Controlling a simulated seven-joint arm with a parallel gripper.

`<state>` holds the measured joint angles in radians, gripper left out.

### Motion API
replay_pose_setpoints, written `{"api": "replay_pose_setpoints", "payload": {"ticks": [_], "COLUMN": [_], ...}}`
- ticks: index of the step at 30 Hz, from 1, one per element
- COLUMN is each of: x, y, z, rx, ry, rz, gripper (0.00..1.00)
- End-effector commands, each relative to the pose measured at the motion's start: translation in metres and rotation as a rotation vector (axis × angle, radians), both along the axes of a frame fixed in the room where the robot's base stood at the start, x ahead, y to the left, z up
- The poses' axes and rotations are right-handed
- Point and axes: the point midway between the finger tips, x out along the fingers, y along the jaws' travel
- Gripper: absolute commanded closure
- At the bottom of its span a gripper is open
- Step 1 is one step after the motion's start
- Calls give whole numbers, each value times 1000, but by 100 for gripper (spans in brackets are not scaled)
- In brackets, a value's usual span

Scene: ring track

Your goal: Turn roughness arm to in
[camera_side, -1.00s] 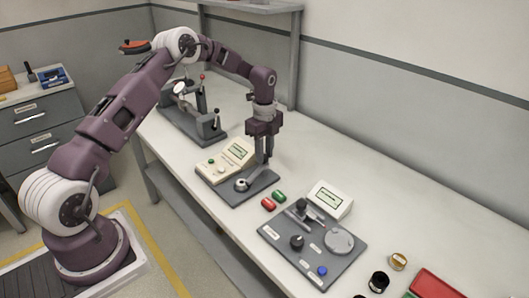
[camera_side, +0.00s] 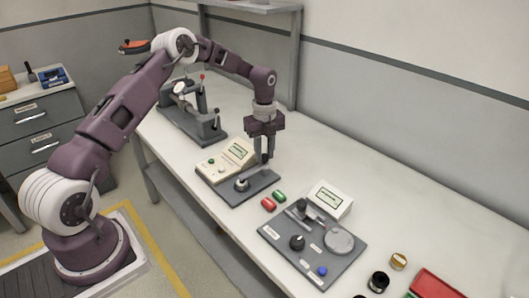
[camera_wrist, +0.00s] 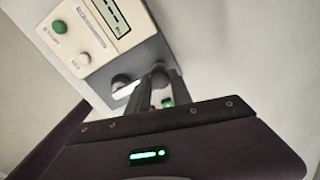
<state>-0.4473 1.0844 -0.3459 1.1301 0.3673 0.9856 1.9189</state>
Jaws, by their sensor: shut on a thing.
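The beige tester (camera_side: 226,160) has a display, a green button and a white button, and a dark grey plate (camera_side: 262,187) in front. A round metal piece (camera_side: 242,184) stands on the plate. My gripper (camera_side: 264,160) points down at the back right of the plate, with its fingers shut on a small dark knob, which I take for the roughness arm's. In the wrist view this knob (camera_wrist: 160,76) shows between the fingers, and the tester (camera_wrist: 100,28) is above it. Fingers hide most of the arm, so its exact position cannot be told.
A red block (camera_side: 268,204) and a green block (camera_side: 279,196) lie right of the plate. A second instrument (camera_side: 312,245) with a knob, disc and blue button stands farther right. A grey stand with a dial (camera_side: 190,112) is behind left.

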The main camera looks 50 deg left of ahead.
Motion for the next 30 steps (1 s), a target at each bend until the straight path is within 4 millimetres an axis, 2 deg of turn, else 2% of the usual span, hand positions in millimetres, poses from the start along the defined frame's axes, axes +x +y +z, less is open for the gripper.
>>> {"api": "replay_pose_setpoints", "payload": {"ticks": [4,5,8,18,27,30], "x": [1,1,1,1,1,1], "y": [0,0,0,0,0,0], "z": [1,1,1,5,61,70], "rx": [2,2,1,1,3,1], "ry": [-5,-5,-3,-2,-5,-2], "rz": [-1,-1,-1,0,1,0], "gripper": [100,72,52,52,52,52]}}
